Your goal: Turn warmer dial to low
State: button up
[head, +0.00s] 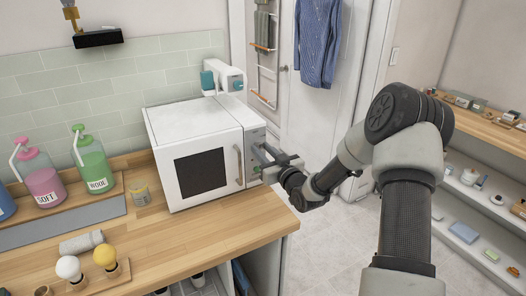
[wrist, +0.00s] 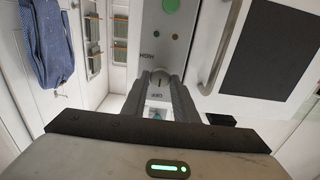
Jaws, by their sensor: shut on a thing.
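The warmer (head: 190,123) is a white box with a dark window, standing on the wooden counter. Its control panel (head: 256,139) is on the right of its front. In the wrist view the panel (wrist: 171,48) shows upside down, with small lettering I cannot read surely. The grey dial (wrist: 159,77) sits between the dark fingers of my gripper (wrist: 160,88), which is shut on it. The dial has a dark mark near its middle; its exact setting is hard to tell. In the head view my gripper (head: 272,160) reaches the panel from the right and hides the dial.
The warmer's door handle (head: 239,164) is just left of the panel. The floor at right is open before the shelves (head: 490,205).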

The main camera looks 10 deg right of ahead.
jog(key=shift+f+m+b, duration=0.15)
jog(key=shift+m+b, duration=0.75)
jog(key=shift+m, duration=0.2)
jog(key=m+b, duration=0.1)
jog(key=m, duration=0.2)
jog(key=shift+d+m+b, duration=0.1)
jog(key=shift+m+b, duration=0.2)
jog(key=shift+b, duration=0.05)
jog(key=m, duration=0.5)
jog(key=shift+m+b, duration=0.35)
jog(key=shift+m, duration=0.05)
jog(key=o, duration=1)
jog(key=v, duration=1.7)
jog(key=shift+s+d, duration=0.1)
jog(key=shift+s, duration=0.1)
